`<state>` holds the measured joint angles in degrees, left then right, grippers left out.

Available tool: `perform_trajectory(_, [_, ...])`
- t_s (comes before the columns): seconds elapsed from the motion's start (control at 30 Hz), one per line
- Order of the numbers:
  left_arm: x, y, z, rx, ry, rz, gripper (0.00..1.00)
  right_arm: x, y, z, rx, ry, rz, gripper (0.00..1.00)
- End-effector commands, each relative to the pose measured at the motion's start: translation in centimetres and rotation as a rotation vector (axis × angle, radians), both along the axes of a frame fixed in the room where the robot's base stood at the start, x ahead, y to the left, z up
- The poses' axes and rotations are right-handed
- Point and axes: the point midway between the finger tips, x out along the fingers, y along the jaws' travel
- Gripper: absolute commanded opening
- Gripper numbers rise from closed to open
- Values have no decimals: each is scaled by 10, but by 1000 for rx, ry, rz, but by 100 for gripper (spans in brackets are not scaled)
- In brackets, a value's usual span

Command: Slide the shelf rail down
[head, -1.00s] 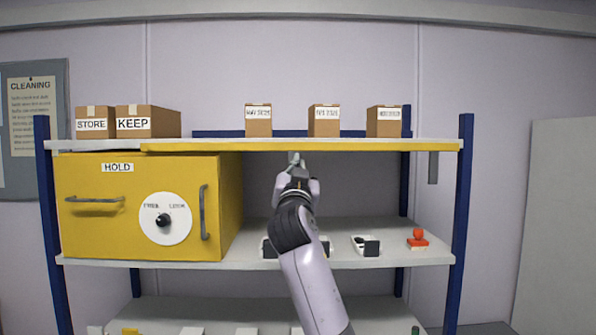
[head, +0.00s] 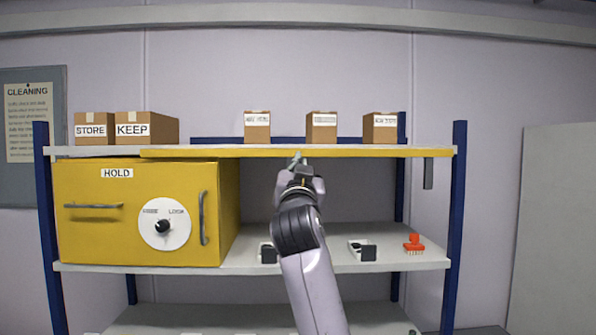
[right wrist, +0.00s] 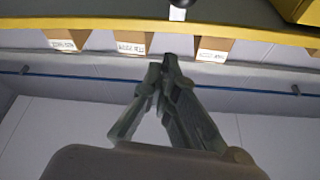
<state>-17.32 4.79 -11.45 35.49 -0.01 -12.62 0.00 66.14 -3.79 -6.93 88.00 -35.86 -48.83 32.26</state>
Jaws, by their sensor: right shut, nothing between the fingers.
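The shelf rail (head: 370,153) is a long yellow bar along the front edge of the top shelf. It also shows in the right wrist view (right wrist: 100,22), crossing the upper part of the picture. My right gripper (head: 298,159) is shut and empty, with its tips at the rail's lower edge in the head view. In the right wrist view the closed fingertips (right wrist: 167,62) point toward the rail, with a visible gap in the picture. I cannot tell whether they touch it. My left gripper is not in view.
A yellow HOLD cabinet (head: 110,235) with a dial fills the shelf's left side. Several cardboard boxes (head: 257,127) stand on the top shelf. The middle shelf (head: 300,235) holds small white-and-black items and a red-handled stamp (head: 413,241). Blue posts (head: 457,190) frame the rack.

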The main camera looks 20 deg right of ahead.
Motion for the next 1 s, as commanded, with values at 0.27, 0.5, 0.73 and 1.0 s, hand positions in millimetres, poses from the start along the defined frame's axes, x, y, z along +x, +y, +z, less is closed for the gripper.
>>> perform_trajectory(0.27, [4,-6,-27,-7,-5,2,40,-37,14,-18,1,-1,2,0])
perform_trajectory(0.5, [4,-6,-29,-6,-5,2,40,-43,16,-18,-1,1,0,0])
perform_trajectory(0.73, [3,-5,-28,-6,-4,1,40,-43,16,-17,-1,1,0,0])
perform_trajectory(1.0, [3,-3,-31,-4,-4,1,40,-24,19,-48,-19,54,8,0])
